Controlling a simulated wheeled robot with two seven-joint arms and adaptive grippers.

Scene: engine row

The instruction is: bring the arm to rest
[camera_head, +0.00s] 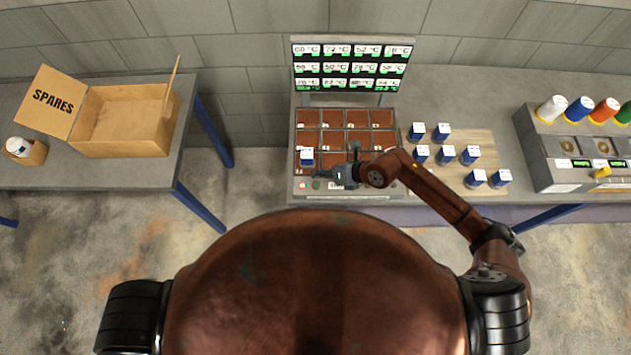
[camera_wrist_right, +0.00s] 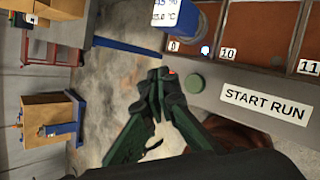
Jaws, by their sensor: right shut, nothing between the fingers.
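My right gripper (camera_head: 316,174) is shut and empty. It points left over the front edge of the brown-celled tray unit (camera_head: 334,118). In the right wrist view its fingertips (camera_wrist_right: 159,75) meet, close to a green button (camera_wrist_right: 195,83) on the unit's front strip, but apart from it in the picture. A "START RUN" label (camera_wrist_right: 262,103) sits beside that button. A blue block with a white top (camera_head: 307,157) stands in the front-left cell, just behind the gripper; it also shows in the right wrist view (camera_wrist_right: 190,24). My left gripper is not in view.
A lit temperature display (camera_head: 352,67) stands behind the unit. Several blue blocks (camera_head: 446,155) stand on a wooden board (camera_head: 463,139) to the right. A rack with coloured spools (camera_head: 581,110) is far right. A "SPARES" box (camera_head: 122,123) sits on the left table; floor lies between the tables.

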